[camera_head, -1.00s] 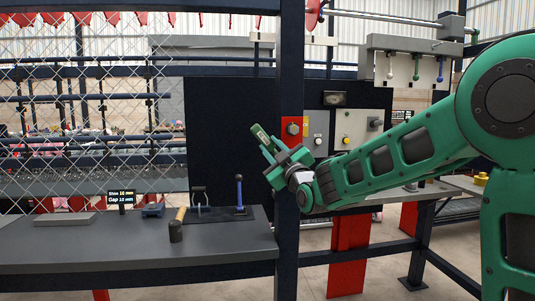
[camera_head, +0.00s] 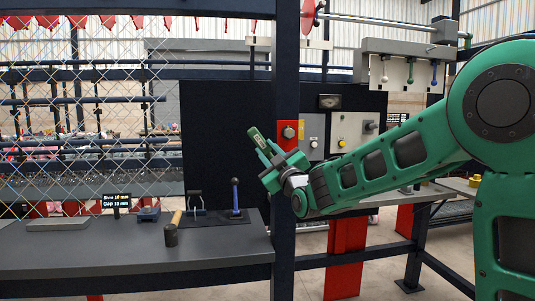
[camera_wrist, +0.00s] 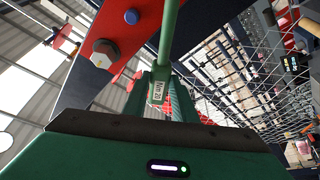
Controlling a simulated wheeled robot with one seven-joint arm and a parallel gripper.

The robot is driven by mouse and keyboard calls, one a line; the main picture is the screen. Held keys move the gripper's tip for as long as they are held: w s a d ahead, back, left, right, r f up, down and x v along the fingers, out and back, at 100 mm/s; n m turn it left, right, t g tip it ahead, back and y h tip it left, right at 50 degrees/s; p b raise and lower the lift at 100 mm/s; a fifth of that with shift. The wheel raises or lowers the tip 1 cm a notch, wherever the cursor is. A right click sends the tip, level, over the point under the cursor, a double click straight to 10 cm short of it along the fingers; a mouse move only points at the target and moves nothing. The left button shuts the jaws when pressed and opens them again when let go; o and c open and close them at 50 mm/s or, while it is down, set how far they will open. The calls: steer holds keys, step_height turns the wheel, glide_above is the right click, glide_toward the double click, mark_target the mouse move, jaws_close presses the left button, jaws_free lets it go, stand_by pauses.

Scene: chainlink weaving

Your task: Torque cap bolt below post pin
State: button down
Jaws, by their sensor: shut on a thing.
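My gripper (camera_head: 273,158) is shut on a green torque wrench (camera_head: 256,136). The wrench tilts up and to the left in the head view. In the wrist view, its green shaft (camera_wrist: 171,32) runs up from between the fingers, with a pale "Nm 20" label near the jaws. A large silver-grey hex bolt head (camera_wrist: 104,53) sits on a red plate, and a smaller blue pin head (camera_wrist: 131,16) is on the same plate. The bolt (camera_head: 289,132) also shows on the dark post in the head view, right of the wrench. The wrench looks apart from the bolt; its far end is cut off in the wrist view.
The dark upright post (camera_head: 286,60) stands close behind my gripper. A grey bench (camera_head: 110,246) at left bears a mallet (camera_head: 171,235), a blue-handled lever (camera_head: 236,198) and a small display (camera_head: 116,201). Chainlink mesh (camera_head: 60,110) hangs behind it. A control panel (camera_head: 352,132) is at right.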

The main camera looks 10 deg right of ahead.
steer(key=shift+s+a+f, duration=0.1)
steer(key=shift+a+f, duration=0.05)
steer(key=shift+a, duration=0.1)
steer(key=s, duration=0.6)
steer(key=shift+s, duration=0.3)
stand_by(0.6)
steer(key=shift+d, duration=0.1)
